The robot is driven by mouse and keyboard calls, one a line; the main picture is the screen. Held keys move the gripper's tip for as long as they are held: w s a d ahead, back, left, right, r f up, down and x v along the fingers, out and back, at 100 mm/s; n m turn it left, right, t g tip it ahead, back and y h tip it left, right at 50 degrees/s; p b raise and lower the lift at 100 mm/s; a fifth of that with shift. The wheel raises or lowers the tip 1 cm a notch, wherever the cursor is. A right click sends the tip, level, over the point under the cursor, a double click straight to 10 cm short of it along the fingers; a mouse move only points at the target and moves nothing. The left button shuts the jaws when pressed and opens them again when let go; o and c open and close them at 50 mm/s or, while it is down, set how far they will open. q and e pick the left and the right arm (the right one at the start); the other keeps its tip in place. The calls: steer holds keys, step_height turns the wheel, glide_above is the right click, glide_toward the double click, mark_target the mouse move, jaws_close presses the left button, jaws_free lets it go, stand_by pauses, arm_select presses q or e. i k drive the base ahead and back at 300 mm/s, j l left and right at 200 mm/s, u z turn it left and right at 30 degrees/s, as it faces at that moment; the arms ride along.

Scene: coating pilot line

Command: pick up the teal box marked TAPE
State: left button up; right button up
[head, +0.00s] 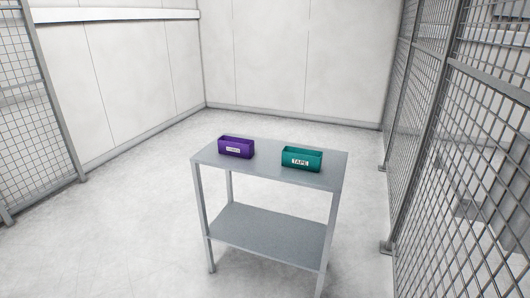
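The teal box (301,159) stands upright on the top of a grey metal table, on its right half. A white label reading TAPE is on its front side, and its top looks open. Its inside is too dark to tell what it holds. Neither of my grippers shows in the head view, and nothing touches the box.
A purple box (236,148) with a white label too small to read stands left of the teal one, with a gap between them. The table (265,173) has a lower shelf (265,236), which is empty. Mesh fences stand left and right (462,150). Open floor (120,220) surrounds the table.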

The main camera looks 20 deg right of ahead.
mark_target(293, 157)
steer(key=i+l+u, duration=0.25)
steer(key=i+l, duration=0.2)
steer(key=i+l+u, duration=0.25)
steer(key=i+l, duration=0.35)
